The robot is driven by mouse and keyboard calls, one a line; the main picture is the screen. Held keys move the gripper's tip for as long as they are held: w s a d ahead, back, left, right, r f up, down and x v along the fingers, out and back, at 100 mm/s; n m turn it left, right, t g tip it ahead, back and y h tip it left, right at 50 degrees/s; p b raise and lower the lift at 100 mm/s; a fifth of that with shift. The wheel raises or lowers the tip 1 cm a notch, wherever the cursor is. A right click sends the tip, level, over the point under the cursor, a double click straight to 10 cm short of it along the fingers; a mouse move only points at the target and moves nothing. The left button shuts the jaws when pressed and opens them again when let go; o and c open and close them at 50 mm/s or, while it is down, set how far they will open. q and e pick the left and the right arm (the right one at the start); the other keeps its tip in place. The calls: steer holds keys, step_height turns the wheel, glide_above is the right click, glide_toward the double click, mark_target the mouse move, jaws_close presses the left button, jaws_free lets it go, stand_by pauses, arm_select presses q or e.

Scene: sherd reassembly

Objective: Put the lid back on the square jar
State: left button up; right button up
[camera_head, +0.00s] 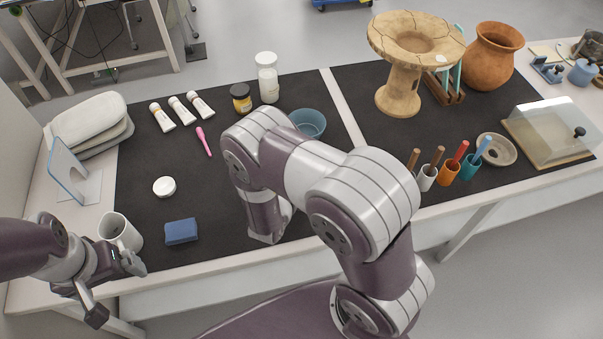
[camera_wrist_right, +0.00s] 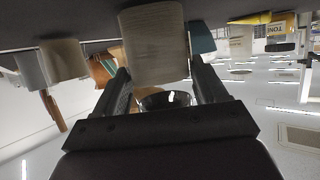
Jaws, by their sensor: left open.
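No square jar can be made out for certain. A round white disc like a lid (camera_head: 164,187) lies flat on the dark mat in the head view. A white mug-like vessel (camera_head: 119,232), open at the top, stands near the front left. My left gripper (camera_head: 116,290) is open and empty, just in front of that vessel. My right gripper (camera_wrist_right: 158,66) is hidden behind its arm in the head view. In the right wrist view its fingers are apart, with a pale beige cylinder (camera_wrist_right: 152,45) between or just beyond them. I cannot tell whether they touch it.
A blue block (camera_head: 181,231) lies right of the vessel. A blue bowl (camera_head: 308,122), a yellow jar (camera_head: 241,98) and a white bottle (camera_head: 267,77) stand behind my right arm. Tool cups (camera_head: 447,173) and a clear-covered case (camera_head: 548,133) are at the right.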

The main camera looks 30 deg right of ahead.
steer(key=o, duration=0.3)
steer(key=shift+r, duration=0.1)
steer(key=shift+r, duration=0.2)
steer(key=v, duration=1.2)
steer(key=shift+p, duration=0.4)
steer(key=shift+f, duration=0.1)
